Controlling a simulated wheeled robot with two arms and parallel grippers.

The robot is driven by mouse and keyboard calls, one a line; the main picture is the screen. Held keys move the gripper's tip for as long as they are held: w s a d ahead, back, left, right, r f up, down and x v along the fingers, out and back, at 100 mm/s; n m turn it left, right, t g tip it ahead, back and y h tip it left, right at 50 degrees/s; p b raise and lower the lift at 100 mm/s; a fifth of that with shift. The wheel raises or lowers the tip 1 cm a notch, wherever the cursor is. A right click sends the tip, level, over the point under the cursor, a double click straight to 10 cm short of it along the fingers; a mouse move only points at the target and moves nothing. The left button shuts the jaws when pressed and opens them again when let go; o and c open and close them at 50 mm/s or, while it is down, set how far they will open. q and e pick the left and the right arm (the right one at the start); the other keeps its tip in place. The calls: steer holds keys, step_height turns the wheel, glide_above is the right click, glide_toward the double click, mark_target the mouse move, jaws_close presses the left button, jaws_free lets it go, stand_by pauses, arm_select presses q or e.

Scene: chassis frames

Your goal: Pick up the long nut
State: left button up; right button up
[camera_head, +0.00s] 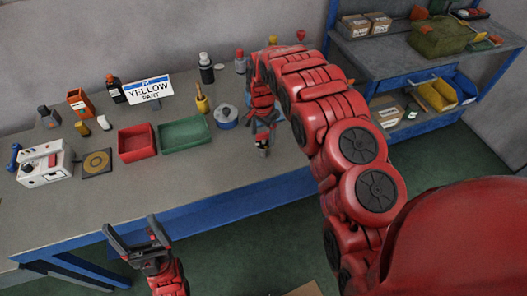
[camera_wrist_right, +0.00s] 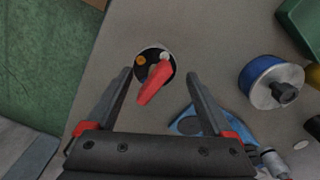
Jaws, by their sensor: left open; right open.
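I cannot single out the long nut for certain in either view. In the right wrist view, a round dark-and-white holder (camera_wrist_right: 150,52) with a red piece (camera_wrist_right: 154,83) and small orange and white pieces stands between and just beyond my right fingertips. My right gripper (camera_wrist_right: 158,77) is open, with nothing clamped. In the head view, my right gripper (camera_head: 262,130) points down over the table's right part, and my arm hides some of the area. My left gripper (camera_head: 131,230) is open and empty, in front of the table's near edge.
A blue item (camera_wrist_right: 187,124) lies by my right finger. The near table middle is clear.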

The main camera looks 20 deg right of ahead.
mark_target(264, 143)
steer(key=shift+s+f+p, duration=0.2)
steer(key=shift+f+p, duration=0.6)
steer(key=shift+f, duration=0.3)
steer(key=shift+s+f+p, duration=0.2)
steer(key=shift+f+p, duration=0.55)
steer(key=shift+f, duration=0.95)
steer(key=shift+c, duration=0.3)
jaws_close()
